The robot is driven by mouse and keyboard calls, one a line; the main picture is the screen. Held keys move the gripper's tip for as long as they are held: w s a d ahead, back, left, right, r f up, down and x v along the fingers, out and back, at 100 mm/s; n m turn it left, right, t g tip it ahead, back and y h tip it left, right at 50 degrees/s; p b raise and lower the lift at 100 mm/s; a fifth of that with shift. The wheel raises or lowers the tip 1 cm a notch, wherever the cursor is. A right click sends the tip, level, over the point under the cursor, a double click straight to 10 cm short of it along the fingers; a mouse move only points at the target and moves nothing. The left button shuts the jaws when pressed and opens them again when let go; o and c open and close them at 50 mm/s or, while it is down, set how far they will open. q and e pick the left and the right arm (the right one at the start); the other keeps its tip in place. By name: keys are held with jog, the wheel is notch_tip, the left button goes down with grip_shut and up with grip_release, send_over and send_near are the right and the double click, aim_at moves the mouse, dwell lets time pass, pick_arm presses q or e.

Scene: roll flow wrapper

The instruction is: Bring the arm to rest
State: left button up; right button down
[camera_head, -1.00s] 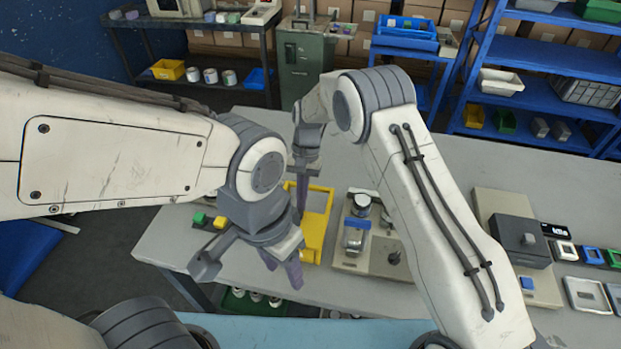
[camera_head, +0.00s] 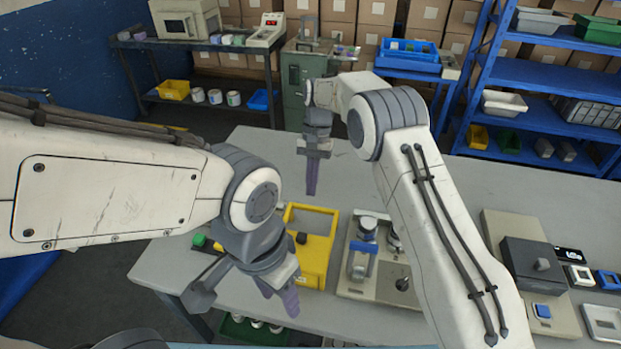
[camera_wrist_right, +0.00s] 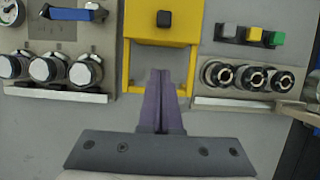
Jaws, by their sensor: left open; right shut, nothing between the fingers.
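My right gripper (camera_head: 312,180) hangs with its purple fingers pointing down over the table. In the right wrist view its fingers (camera_wrist_right: 161,98) are together with nothing between them. They overlap the open part of the yellow frame (camera_wrist_right: 130,68) in that view; the head view shows the same yellow frame (camera_head: 318,262) below and nearer me. My left gripper (camera_head: 285,297) is open and empty, low over the table's near edge, its fingers angled down. The gap between its fingers is hard to see from here.
A grey station with a blue handle (camera_head: 362,247) stands right of the yellow frame. A dark box (camera_head: 535,265) is farther right. The table (camera_head: 480,180) is clear at the back. Shelves (camera_head: 545,65) and a green cabinet (camera_head: 297,85) stand behind it.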

jog(key=s+a+r+n+t, duration=0.2)
jog(key=s+a+r+n, duration=0.15)
jog(key=s+r, duration=0.9)
jog(key=s+d+f+n+t, duration=0.1)
jog(key=s+d+n, duration=0.2)
jog(key=s, duration=0.7)
jog(key=s+d+f+n+t, duration=0.1)
jog(key=s+d+n, duration=0.2)
jog(key=s, duration=0.8)
jog(key=shift+d+f, duration=0.2)
jog(key=shift+d, duration=0.95)
jog(key=shift+d, duration=0.15)
